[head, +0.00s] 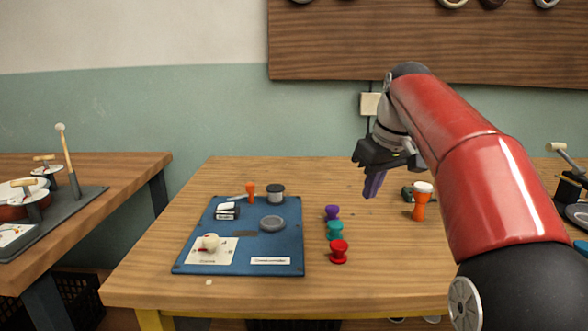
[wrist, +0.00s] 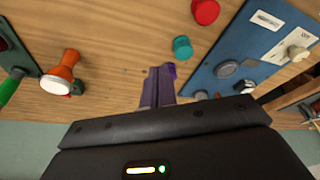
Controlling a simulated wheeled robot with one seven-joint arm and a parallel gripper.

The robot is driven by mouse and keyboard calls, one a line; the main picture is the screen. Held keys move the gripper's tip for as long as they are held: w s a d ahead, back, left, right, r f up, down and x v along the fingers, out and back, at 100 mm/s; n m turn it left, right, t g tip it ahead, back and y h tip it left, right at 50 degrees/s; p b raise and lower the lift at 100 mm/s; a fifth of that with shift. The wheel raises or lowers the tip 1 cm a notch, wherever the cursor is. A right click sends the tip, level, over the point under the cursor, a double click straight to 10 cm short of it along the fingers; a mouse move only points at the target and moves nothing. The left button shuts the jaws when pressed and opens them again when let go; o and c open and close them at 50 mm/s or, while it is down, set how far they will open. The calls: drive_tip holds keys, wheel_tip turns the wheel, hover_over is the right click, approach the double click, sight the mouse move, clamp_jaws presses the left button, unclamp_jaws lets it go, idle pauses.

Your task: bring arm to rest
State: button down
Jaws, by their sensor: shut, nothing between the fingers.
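My gripper (head: 372,183) is shut and empty, held above the wooden table (head: 160,270) to the right of the blue board. In the wrist view its closed fingers (wrist: 158,88) point toward the table. They partly hide a purple goblet drum there. The purple drum (head: 332,212), a teal drum (head: 335,230) and a red drum (head: 339,251) stand in a row beside the board in the head view. My fingers look apart from all of them in the head view.
The blue board (head: 235,213) holds cards, a grey dish (head: 272,223) and small parts. An orange drum with a white top (head: 420,200) stands at the right, near my arm. A side table (head: 120,170) with a grey tray is at the left. The table's front right is clear.

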drive_tip(key=s+f+m, duration=0.1)
drive_tip(key=s, duration=0.3)
drive_tip(key=s+f+m, duration=0.1)
drive_tip(key=s+f, duration=0.1)
drive_tip(key=s, duration=0.3)
drive_tip(key=s+f+m+t+h, duration=0.1)
drive_tip(key=s+f, duration=0.1)
drive_tip(key=s, duration=0.2)
drive_tip(key=shift+s+a+f, duration=0.1)
drive_tip(key=shift+s+a, duration=0.1)
drive_tip(key=s+f+m+t, duration=0.1)
drive_tip(key=s+f+m, duration=0.1)
drive_tip(key=s+f, duration=1.2)
drive_tip(key=shift+d+m+h, duration=0.3)
drive_tip(key=shift+d+m, duration=0.05)
drive_tip(key=shift+m, duration=0.05)
drive_tip(key=c, duration=2.2)
unclamp_jaws()
drive_tip(key=shift+r, duration=0.1)
